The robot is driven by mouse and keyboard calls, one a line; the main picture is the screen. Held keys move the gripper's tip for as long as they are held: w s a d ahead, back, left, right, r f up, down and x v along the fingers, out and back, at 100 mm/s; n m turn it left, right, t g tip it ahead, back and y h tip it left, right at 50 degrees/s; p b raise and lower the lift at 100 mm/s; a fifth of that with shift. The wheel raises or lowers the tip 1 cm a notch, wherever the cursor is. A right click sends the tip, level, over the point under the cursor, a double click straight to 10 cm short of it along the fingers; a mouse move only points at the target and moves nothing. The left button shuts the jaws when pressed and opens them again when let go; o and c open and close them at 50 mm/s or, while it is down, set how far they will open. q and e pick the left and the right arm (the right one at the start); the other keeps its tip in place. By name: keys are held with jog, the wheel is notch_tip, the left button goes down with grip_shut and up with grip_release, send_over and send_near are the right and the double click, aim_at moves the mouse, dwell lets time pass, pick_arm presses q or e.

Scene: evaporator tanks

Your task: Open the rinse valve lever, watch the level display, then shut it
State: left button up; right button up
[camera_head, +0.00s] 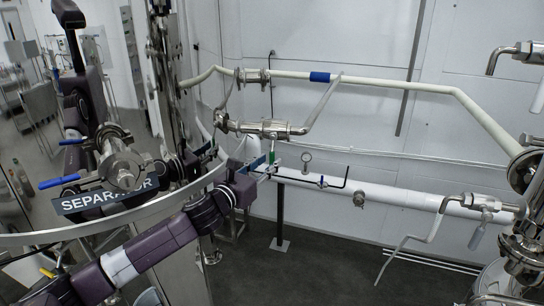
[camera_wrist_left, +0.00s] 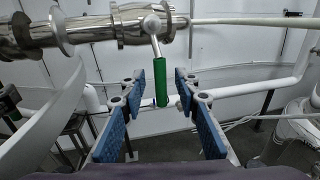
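A green lever handle (camera_wrist_left: 162,84) hangs down from a steel valve (camera_wrist_left: 110,30) in the left wrist view. In the head view the same green lever (camera_head: 272,158) is small, below the steel valve (camera_head: 268,128). My left gripper (camera_wrist_left: 160,92) is open, with its blue-padded fingers on either side of the lever and a gap to each. In the head view my left gripper (camera_head: 260,164) is close to the lever and partly blends with the pipes. I cannot make out a level display.
A curved rim and a SEPARATOR sign (camera_head: 107,197) lie to the left, close to my left arm. Steel valves (camera_head: 478,203) stand at the right. Floor is open in the middle.

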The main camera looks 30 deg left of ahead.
pick_arm(q)
jog(key=shift+w+p, duration=0.5)
jog(key=shift+w, duration=0.95)
grip_shut()
